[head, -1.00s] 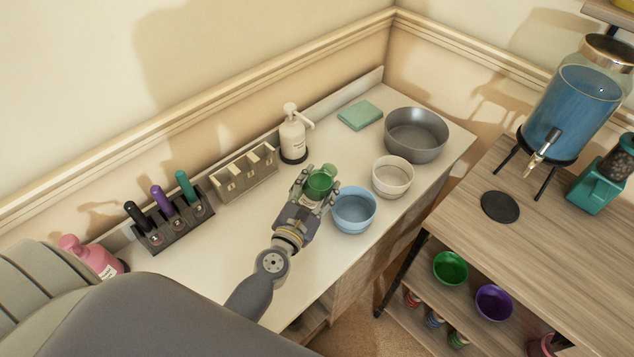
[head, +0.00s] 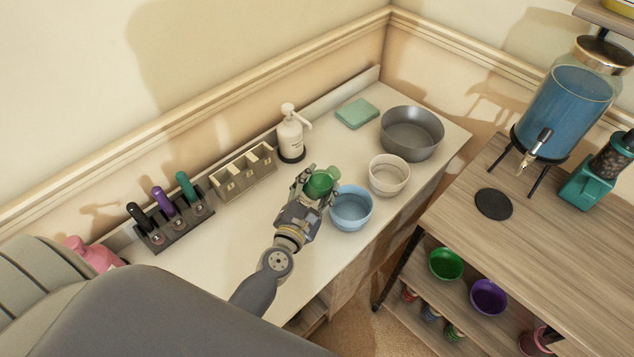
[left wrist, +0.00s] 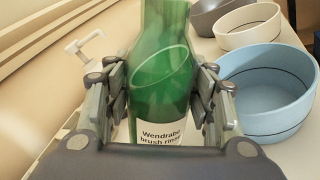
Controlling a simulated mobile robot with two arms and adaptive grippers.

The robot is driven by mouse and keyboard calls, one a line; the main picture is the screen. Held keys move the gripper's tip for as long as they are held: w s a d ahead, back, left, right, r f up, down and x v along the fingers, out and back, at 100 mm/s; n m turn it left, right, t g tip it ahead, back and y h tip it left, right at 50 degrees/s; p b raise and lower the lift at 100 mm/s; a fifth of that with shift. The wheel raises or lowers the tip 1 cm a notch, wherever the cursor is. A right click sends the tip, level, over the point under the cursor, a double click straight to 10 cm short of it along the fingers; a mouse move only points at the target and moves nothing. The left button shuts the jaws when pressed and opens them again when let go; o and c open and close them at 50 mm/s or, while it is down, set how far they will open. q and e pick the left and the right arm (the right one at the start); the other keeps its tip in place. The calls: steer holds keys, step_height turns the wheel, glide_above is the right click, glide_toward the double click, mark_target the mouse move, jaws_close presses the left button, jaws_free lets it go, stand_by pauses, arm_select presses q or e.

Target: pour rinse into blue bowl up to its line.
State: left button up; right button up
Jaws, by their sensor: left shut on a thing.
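My left gripper (head: 311,190) is shut on a green see-through bottle (head: 321,183), held beside the blue bowl, to its left. In the left wrist view the bottle (left wrist: 160,85) stands between the two fingers, with a white label reading "Wendrabe brush rinse"; its mouth is cut off at the top. The liquid surface inside slants, so the bottle looks tilted. The light blue bowl (head: 351,212) sits on the white counter; it also shows in the left wrist view (left wrist: 262,95), with a dark line around its inside. I see no liquid in the bowl. My right gripper is not in view.
A cream bowl (head: 389,176) and grey basin (head: 411,135) stand beyond the blue bowl. A pump bottle (head: 291,137), divided box (head: 244,175) and marker rack (head: 173,217) line the wall. A wooden shelf unit (head: 545,240) with a blue dispenser (head: 566,112) is right.

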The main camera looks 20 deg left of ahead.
arm_select(q)
steer(key=shift+d+r+m+p, duration=0.15)
steer(key=shift+r+m+p, duration=0.1)
steer(key=shift+m+p, duration=0.7)
steer(key=shift+a+f+m+y+p, duration=0.2)
steer(key=shift+a+m+y+p, duration=0.1)
steer(key=shift+m+p, duration=0.4)
steer(key=shift+a+f+m, duration=0.1)
steer(key=shift+f+m, duration=0.05)
steer(key=shift+m, duration=0.3)
steer(key=shift+a+f+m+g+y+p, duration=0.15)
steer(key=shift+m+g+y+p, duration=0.25)
steer(key=shift+m+p, duration=0.6)
steer(key=shift+r+m+p, duration=0.4)
steer(key=shift+m+p, duration=0.1)
steer(key=shift+p, duration=0.25)
steer(key=shift+r, duration=0.1)
steer(key=shift+r+m+p, duration=0.1)
steer(key=shift+m+p, duration=0.2)
steer(key=shift+p, duration=0.1)
steer(key=shift+r+p, duration=0.15)
steer(key=shift+p, duration=0.15)
